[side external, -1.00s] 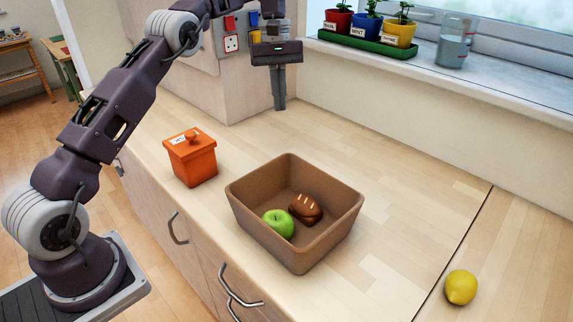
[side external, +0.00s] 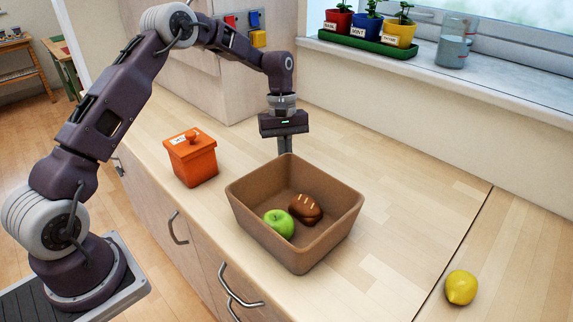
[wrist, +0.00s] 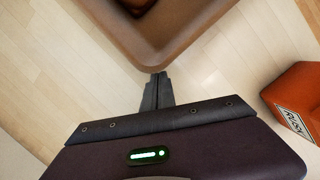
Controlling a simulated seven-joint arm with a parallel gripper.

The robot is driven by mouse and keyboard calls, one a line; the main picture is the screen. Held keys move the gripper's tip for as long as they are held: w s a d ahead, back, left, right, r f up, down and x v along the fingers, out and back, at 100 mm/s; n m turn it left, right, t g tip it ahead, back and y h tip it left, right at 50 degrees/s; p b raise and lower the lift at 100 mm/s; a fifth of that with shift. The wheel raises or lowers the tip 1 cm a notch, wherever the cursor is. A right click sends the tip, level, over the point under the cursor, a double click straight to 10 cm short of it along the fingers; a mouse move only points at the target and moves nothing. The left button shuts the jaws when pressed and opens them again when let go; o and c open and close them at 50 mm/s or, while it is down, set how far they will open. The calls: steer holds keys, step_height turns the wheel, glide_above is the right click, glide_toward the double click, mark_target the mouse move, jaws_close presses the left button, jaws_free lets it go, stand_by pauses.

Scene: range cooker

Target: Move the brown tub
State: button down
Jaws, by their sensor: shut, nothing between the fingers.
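The brown tub (side external: 272,245) stands on the wooden counter in the side view. It holds a green apple (side external: 279,223) and a brown bread loaf (side external: 305,208). My gripper (side external: 285,152) points down at the tub's far corner, its fingers shut with nothing between them. The fingertips are partly hidden behind the tub's rim in the side view. In the wrist view the shut fingers (wrist: 158,78) lie right by a corner of the tub (wrist: 150,57). I cannot tell whether they touch it.
An orange lidded box (side external: 192,160) stands left of the tub, and its corner shows in the wrist view (wrist: 298,100). A yellow lemon (side external: 461,287) lies at the right. Potted plants in a green tray (side external: 367,44) and a glass jar (side external: 454,42) stand on the sill.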

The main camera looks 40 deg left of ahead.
steer(key=shift+s+d, duration=0.2)
steer(key=shift+d, duration=0.15)
steer(key=shift+s+d, duration=0.5)
steer(key=shift+d, duration=0.35)
